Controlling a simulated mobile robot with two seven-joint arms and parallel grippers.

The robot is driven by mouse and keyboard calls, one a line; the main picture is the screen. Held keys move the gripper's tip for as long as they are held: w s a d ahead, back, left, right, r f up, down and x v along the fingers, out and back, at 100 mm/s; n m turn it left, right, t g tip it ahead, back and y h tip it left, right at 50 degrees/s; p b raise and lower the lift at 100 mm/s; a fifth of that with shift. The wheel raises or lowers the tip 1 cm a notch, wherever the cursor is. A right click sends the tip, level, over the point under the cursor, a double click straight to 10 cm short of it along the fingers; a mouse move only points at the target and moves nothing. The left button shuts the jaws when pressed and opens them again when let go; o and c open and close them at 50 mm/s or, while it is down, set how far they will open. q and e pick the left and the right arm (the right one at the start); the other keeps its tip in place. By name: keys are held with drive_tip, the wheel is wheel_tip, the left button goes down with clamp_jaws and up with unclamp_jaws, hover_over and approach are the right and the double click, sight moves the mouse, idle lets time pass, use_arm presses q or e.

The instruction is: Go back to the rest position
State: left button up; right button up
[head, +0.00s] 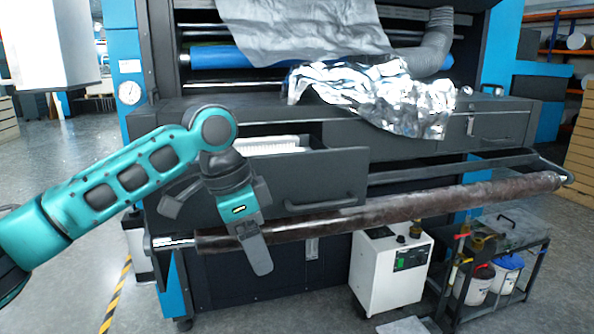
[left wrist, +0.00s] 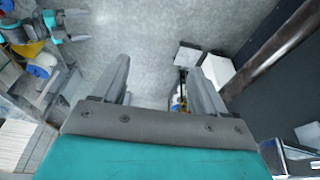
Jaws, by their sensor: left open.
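My left gripper (head: 258,258) hangs at the end of the teal left arm in the head view, in front of the dark roll on the machine's front. Its fingers point down and seem to overlap the roll's left part; I cannot tell whether they touch it. In the left wrist view, the gripper (left wrist: 160,78) has its two grey fingers wide apart with nothing between them but floor and things farther off. The long brown roll (head: 420,205) lies across the front of the machine, and also shows at the right in the left wrist view (left wrist: 275,45). My right gripper does not show.
An open drawer (head: 335,178) juts out behind the left gripper. Crumpled silver foil (head: 385,95) lies on the machine's ledge. Below the roll stand a white box unit (head: 385,275) and a dark cart (head: 528,262) with containers. The floor at the left is clear around yellow-black tape (head: 115,300).

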use_arm(q)
drive_tip(key=s+d+f+n+t+h, duration=0.1)
drive_tip(key=d+f+n+t+h, duration=0.15)
drive_tip(key=f, duration=0.85)
drive_tip(key=s+d+f+n+t+h, duration=0.2)
drive_tip(key=d+f+n+h, duration=0.15)
drive_tip(key=f, duration=0.65)
drive_tip(key=s+a+f+n+t+y, duration=0.5)
drive_tip(key=s+a+f, duration=0.8)
drive_tip(key=s+a, duration=0.4)
drive_tip(key=shift+f+n+y, duration=0.25)
drive_tip(key=shift+n+y, duration=0.15)
drive_tip(key=shift+y, duration=0.5)
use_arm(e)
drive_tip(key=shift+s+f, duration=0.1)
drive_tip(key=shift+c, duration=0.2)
